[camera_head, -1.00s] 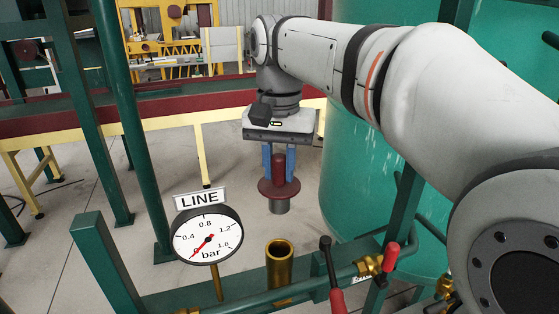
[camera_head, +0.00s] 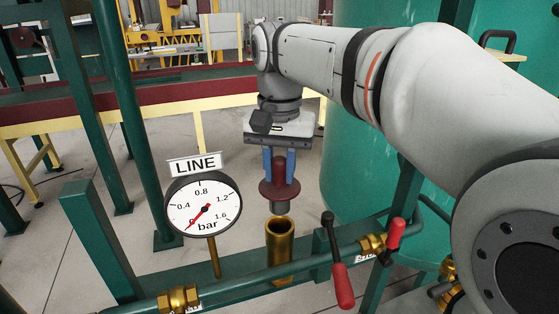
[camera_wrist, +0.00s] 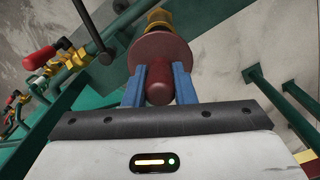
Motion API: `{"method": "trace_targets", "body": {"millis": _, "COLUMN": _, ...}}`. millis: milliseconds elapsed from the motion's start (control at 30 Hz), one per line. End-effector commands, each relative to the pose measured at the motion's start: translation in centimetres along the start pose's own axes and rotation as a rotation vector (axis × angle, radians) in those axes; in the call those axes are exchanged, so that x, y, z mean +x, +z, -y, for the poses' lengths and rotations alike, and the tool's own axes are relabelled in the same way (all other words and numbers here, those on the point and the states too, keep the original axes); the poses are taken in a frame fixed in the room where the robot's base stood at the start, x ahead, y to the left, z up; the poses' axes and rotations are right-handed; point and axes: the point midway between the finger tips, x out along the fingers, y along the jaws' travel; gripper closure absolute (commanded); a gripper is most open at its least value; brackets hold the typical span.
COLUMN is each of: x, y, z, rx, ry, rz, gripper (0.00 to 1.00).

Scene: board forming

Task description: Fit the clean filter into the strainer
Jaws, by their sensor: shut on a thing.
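My gripper (camera_head: 279,166) has blue fingers shut on the dark red handle of the filter (camera_head: 279,190). The filter has a round dark red flange and a short grey cylinder below it. It hangs upright, a little above the brass strainer (camera_head: 279,252), whose round mouth is open and faces up. A gap still shows between the grey end and the mouth. In the wrist view the fingers (camera_wrist: 159,84) grip the red knob, and the flange (camera_wrist: 160,52) hides most of the brass strainer (camera_wrist: 160,20) beyond it.
A LINE pressure gauge (camera_head: 203,205) stands left of the strainer, its needle near 0. A red-handled lever (camera_head: 338,262) stands close on the right. A brass valve with a red handle (camera_head: 394,234) is farther right. A green tank (camera_head: 360,130) rises behind.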

Motion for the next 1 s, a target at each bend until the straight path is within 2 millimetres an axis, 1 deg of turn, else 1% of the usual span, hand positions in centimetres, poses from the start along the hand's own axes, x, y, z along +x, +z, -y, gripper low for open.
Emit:
{"method": "trace_targets", "body": {"millis": 33, "x": 0.9, "y": 0.0, "z": 0.0, "rx": 0.000, "ry": 0.000, "rz": 0.000, "gripper": 1.00}}
{"method": "trace_targets", "body": {"millis": 100, "x": 1.6, "y": 0.0, "z": 0.0, "rx": 0.000, "ry": -0.001, "rz": -0.001, "gripper": 1.00}}
{"method": "trace_targets", "body": {"millis": 333, "x": 3.1, "y": 0.0, "z": 0.0, "rx": 0.001, "ry": -0.001, "rz": -0.001, "gripper": 1.00}}
{"method": "trace_targets", "body": {"millis": 1000, "x": 3.2, "y": 0.0, "z": 0.0, "rx": 0.001, "ry": -0.001, "rz": -0.001, "gripper": 1.00}}
